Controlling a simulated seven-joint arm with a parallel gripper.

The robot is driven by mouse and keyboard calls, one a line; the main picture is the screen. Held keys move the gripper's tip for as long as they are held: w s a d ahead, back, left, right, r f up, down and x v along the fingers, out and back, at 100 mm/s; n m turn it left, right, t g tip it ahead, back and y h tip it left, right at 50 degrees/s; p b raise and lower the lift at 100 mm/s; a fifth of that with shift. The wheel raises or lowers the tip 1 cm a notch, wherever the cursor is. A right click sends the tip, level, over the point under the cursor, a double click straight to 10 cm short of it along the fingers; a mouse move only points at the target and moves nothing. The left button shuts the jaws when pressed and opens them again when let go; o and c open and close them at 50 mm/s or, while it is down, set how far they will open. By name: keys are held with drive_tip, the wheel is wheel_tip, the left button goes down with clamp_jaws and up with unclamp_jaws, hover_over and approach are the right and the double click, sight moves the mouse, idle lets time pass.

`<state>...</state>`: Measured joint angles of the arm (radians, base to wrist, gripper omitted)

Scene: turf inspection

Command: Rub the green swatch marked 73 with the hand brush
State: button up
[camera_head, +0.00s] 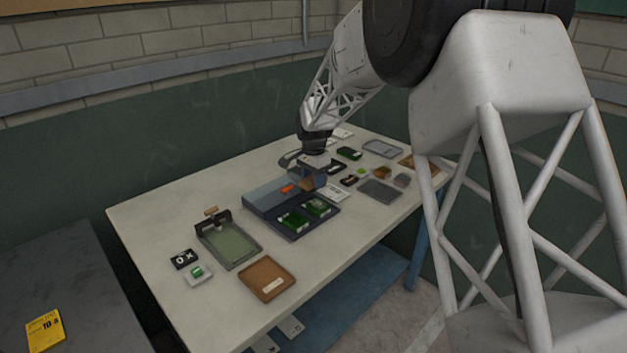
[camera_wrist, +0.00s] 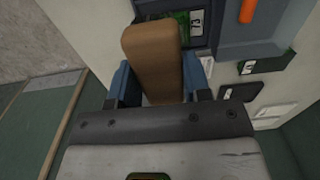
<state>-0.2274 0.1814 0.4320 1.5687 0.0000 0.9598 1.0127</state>
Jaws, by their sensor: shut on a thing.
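My gripper (camera_head: 309,180) is shut on the hand brush, whose brown wooden body (camera_wrist: 151,62) stands between the two blue fingers in the wrist view. The brush (camera_head: 306,185) shows only as a small brown patch in the head view; its bristles are hidden. The green swatch marked 73 (camera_wrist: 181,18) lies just beyond the brush at the top of the wrist view, partly covered by it. Two green swatches, one on the left (camera_head: 292,220) and one on the right (camera_head: 318,207), sit in a blue-grey holder. Their numbers are unreadable in the head view. Contact between brush and swatch cannot be told.
The holder (camera_head: 260,197) has an orange part (camera_wrist: 247,10) beside the gripper. A green-bottomed tray (camera_head: 231,244) and a brown tray (camera_head: 267,278) stand toward the front left. Several small items and a grey tray (camera_head: 380,191) crowd the right.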

drive_tip(key=w+d, duration=0.3)
drive_tip(key=w, duration=0.2)
drive_tip(key=shift+w, duration=0.35)
drive_tip(key=shift+f, duration=0.1)
idle(0.4)
